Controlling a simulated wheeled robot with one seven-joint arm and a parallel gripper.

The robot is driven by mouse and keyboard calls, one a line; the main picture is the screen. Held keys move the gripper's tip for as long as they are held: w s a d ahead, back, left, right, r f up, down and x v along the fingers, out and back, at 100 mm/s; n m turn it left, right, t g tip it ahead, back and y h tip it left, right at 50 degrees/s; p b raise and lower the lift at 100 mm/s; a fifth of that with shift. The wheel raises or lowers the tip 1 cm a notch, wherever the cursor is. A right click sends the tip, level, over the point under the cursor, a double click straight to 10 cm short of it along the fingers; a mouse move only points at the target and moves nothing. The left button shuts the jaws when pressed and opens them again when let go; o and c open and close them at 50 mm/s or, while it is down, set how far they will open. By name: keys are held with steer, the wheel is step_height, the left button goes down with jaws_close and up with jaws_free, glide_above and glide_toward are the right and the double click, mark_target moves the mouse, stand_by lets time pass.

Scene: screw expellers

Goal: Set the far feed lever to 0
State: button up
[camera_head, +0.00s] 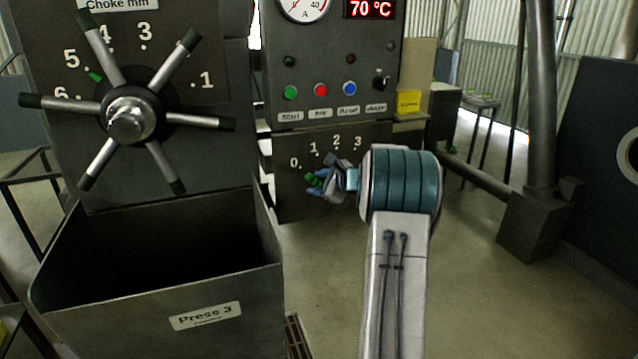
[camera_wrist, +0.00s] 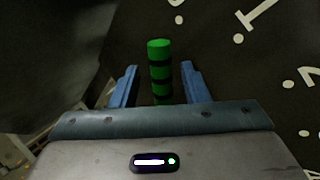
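The feed lever's green, dark-banded grip (camera_head: 313,179) shows in the head view just below the 0 of the dial panel (camera_head: 285,195). My gripper (camera_head: 320,186) is at the lever, and its wrist hides the pivot. In the wrist view the grip (camera_wrist: 160,70) stands between the two blue fingers of my gripper (camera_wrist: 158,80), with a gap on each side. The fingers are open. The grip's tip appears near the dial dot (camera_wrist: 178,20) before the 1 (camera_wrist: 260,18). I cannot tell if it lines up exactly with 0.
A spoked choke wheel (camera_head: 131,116) and an open dark bin (camera_head: 150,260) marked Press 3 are at the left. Buttons and a knob (camera_head: 381,83) sit above the dial. A pipe post (camera_head: 540,120) stands at the right. The floor (camera_head: 480,290) at the lower right is clear.

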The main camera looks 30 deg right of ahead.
steer(key=shift+s, duration=0.15)
steer(key=b+v, duration=0.1)
steer(key=v, duration=1.2)
steer(key=shift+s, duration=0.25)
steer(key=shift+r, duration=0.1)
steer(key=s+a+n+g+p, duration=0.1)
steer(key=s+a+n+g, duration=0.2)
steer(key=a, duration=0.5)
steer(key=s+a+n+g+y+p, duration=0.1)
steer(key=s+a+n+g, duration=0.15)
steer(key=a+n, duration=0.4)
steer(key=s+a+n+g+p, duration=0.15)
steer(key=s+a, duration=0.25)
steer(key=a, duration=0.6)
steer(key=s+a+f+n+g+h+p, duration=0.1)
steer(key=s+a+n+h, duration=0.1)
steer(key=s+n, duration=0.5)
steer(key=s+a+f+n+g+h+p, duration=0.1)
steer(key=s+a+n, duration=0.4)
steer(key=s, duration=0.6)
steer(key=shift+n+g+h, duration=0.5)
steer(key=shift+n+h, duration=0.3)
steer(key=shift+n, duration=0.1)
